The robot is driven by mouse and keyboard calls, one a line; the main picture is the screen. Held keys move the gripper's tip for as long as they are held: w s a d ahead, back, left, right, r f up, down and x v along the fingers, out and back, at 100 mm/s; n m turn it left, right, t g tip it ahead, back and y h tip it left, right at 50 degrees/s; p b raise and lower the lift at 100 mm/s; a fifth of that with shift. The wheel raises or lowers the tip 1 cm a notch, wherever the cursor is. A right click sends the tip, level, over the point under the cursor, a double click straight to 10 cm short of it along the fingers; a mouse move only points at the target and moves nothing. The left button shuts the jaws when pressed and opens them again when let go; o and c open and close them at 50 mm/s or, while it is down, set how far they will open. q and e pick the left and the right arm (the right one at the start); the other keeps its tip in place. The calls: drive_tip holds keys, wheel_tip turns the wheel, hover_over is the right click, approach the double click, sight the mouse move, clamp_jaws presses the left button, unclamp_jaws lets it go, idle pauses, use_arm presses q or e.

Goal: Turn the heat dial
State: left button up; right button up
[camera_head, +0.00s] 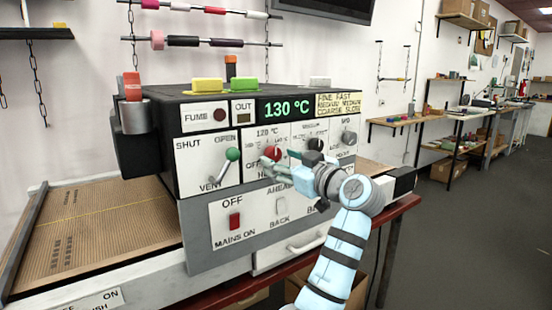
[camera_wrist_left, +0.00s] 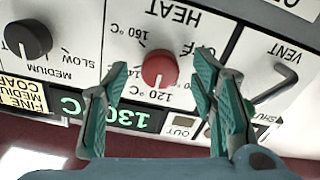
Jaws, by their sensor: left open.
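The red heat dial (camera_head: 272,153) is on the front panel of the machine (camera_head: 205,165), under the green display (camera_head: 286,108) that reads 130 °C. In the left wrist view the panel appears upside down and the dial (camera_wrist_left: 159,68) shows between my fingers, with HEAT, OFF, 120 °C and 160 °C printed around it. My left gripper (camera_head: 279,168) is open in front of the dial, one finger on each side of it in the wrist view (camera_wrist_left: 160,85). I cannot tell whether a finger touches the dial. My right gripper is out of view.
A green-tipped lever (camera_head: 232,154) stands left of the dial. A black knob (camera_head: 315,144) is to its right; a dark knob also shows in the wrist view (camera_wrist_left: 28,39). Switches and a red mains button (camera_head: 234,220) are below. A perforated bed (camera_head: 95,235) extends left.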

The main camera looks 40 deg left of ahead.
use_arm(q)
drive_tip(key=v, duration=0.9)
drive_tip(key=shift+r, duration=0.1)
